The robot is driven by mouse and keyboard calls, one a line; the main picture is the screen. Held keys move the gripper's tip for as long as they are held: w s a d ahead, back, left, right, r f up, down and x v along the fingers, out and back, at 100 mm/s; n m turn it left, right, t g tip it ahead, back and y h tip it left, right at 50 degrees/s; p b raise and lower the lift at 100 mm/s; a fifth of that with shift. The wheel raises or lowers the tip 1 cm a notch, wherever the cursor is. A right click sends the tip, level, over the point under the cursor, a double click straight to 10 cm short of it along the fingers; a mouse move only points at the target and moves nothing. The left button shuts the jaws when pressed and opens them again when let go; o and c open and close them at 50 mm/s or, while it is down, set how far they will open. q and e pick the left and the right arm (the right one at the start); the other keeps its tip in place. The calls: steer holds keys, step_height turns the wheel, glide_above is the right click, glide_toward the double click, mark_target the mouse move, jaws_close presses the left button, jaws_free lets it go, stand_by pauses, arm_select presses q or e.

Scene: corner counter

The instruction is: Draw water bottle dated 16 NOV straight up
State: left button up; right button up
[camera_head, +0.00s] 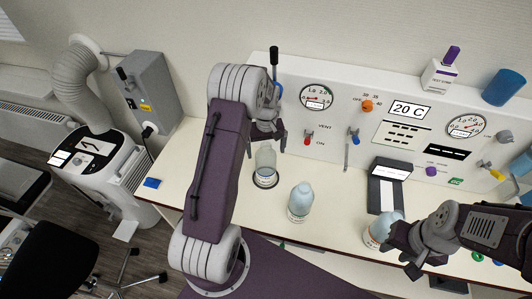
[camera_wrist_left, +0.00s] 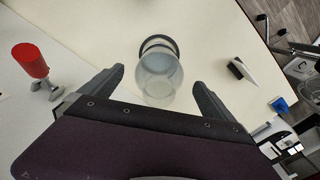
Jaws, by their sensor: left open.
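Three bottles stand on the counter in the head view; their labels are too small for me to read a date. A clear greyish bottle (camera_head: 265,159) stands upright in a dark ring (camera_head: 265,182) at the back left. My left gripper (camera_head: 266,128) is just above it, open. In the left wrist view the same bottle (camera_wrist_left: 158,72) is seen from above, between the two spread fingers. A pale blue bottle (camera_head: 301,198) stands in front of it to the right. Another blue bottle (camera_head: 380,232) is by my right gripper (camera_head: 398,243), whose jaws I cannot make out.
A panel (camera_head: 335,115) with gauges, levers and a 20 C display (camera_head: 408,110) rises behind the counter. A dark device (camera_head: 387,190) lies right of the middle. A small blue block (camera_head: 152,183) is at the left edge.

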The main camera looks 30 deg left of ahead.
arm_select(q)
step_height(320, 180, down, 5)
steer(key=shift+r+p, duration=0.1)
steer(key=shift+p, duration=0.6)
steer(key=shift+f, duration=0.65)
